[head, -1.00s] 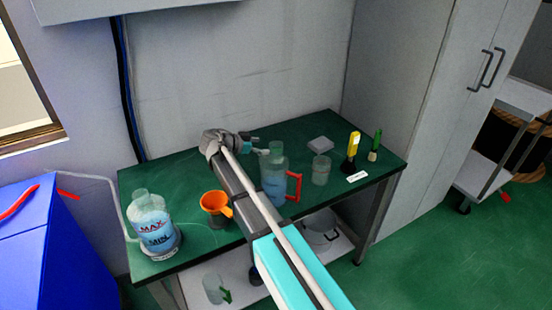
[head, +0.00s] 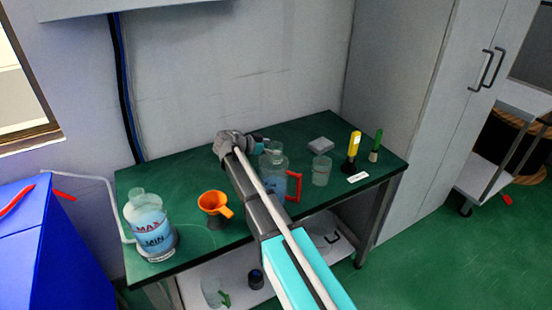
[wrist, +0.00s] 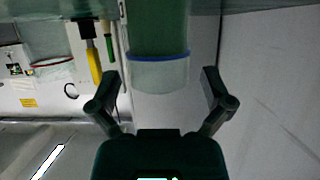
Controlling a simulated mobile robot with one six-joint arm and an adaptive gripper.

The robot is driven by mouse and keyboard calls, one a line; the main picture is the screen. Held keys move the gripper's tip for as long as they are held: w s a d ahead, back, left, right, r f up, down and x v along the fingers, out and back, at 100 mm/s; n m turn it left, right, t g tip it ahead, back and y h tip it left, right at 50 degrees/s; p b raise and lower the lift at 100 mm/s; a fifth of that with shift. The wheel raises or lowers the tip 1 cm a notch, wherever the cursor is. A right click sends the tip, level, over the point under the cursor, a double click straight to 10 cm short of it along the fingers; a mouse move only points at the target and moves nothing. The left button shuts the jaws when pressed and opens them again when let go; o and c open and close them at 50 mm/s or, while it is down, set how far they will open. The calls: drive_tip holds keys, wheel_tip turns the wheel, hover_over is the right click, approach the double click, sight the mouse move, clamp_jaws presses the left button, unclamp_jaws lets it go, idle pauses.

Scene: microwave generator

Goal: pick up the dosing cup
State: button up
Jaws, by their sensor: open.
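My gripper (wrist: 158,85) is open, with one finger on either side of a clear cylinder (wrist: 160,76) with a blue rim line in the wrist view. No finger visibly touches it. In the head view, my gripper (head: 258,145) is at the top of a clear vessel (head: 273,168) with bluish contents and a red handle beside it. My arm hides part of that vessel. A small clear cup (head: 321,171) stands upright to its right. I cannot tell for certain which clear piece is the dosing cup.
An orange funnel (head: 214,203) and a labelled bottle (head: 150,230) stand left of my arm on the green table (head: 190,170). Yellow (head: 353,145) and green (head: 377,143) brushes and a grey block (head: 320,145) are at the right. The wall is close behind.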

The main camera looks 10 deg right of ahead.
drive_tip(key=shift+w+d+f, duration=0.2)
drive_tip(key=shift+d+f, duration=0.1)
drive_tip(key=shift+d, duration=0.3)
drive_tip(key=c, duration=1.1)
